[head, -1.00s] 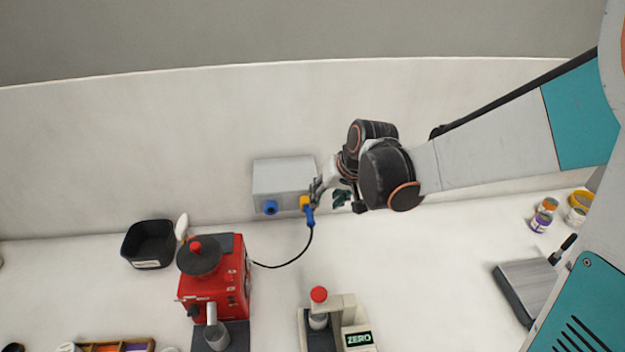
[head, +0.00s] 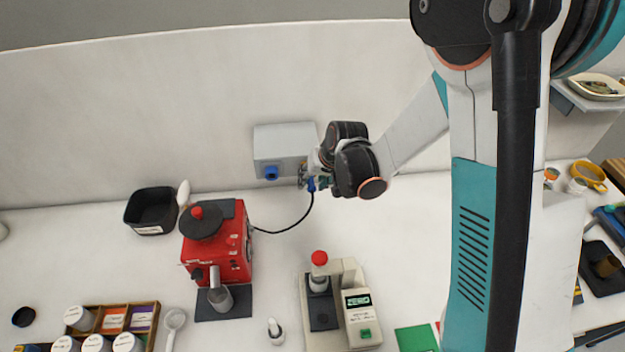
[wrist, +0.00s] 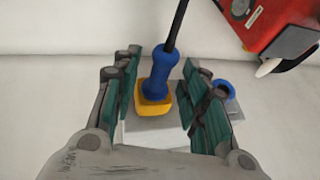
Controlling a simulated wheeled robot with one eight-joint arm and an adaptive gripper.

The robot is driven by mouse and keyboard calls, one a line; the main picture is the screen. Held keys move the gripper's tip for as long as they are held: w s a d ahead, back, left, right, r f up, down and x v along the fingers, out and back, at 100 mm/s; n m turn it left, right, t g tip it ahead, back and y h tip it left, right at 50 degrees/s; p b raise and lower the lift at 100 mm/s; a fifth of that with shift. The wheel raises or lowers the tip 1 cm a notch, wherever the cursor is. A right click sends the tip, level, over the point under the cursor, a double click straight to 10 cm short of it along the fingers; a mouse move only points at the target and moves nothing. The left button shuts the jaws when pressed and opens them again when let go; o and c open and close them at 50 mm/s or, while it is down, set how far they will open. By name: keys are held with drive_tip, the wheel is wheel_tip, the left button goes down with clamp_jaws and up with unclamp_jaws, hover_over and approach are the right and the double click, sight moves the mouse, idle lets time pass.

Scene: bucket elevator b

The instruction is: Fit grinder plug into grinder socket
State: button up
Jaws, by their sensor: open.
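The grinder plug (wrist: 162,72) is blue with a black cable. In the wrist view its end meets a yellow socket (wrist: 155,103) on the grey box, with no clear gap. How deep it sits cannot be told. My gripper (wrist: 161,76) is open, its green-padded fingers on either side of the plug and apart from it. In the head view the plug (head: 311,184) hangs at the box's lower right, partly hidden by my gripper (head: 318,180). The red grinder (head: 222,245) stands on the counter, its cable running to the plug.
The grey box (head: 284,140) is on the back wall, with a blue socket (head: 271,173) at its lower left. A scale-like device (head: 335,300) with a red knob stands in front.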

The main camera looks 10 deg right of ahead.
drive_tip(key=shift+w+f, duration=0.1)
drive_tip(key=shift+f, duration=0.15)
drive_tip(key=shift+c, duration=0.2)
clamp_jaws()
drive_tip(key=shift+s+b, duration=0.4)
drive_tip(key=shift+s, duration=0.45)
idle(0.4)
drive_tip(key=shift+s+b, duration=0.55)
drive_tip(key=shift+s, duration=1.45)
drive_tip(key=s+b, duration=0.1)
drive_tip(key=s, duration=0.3)
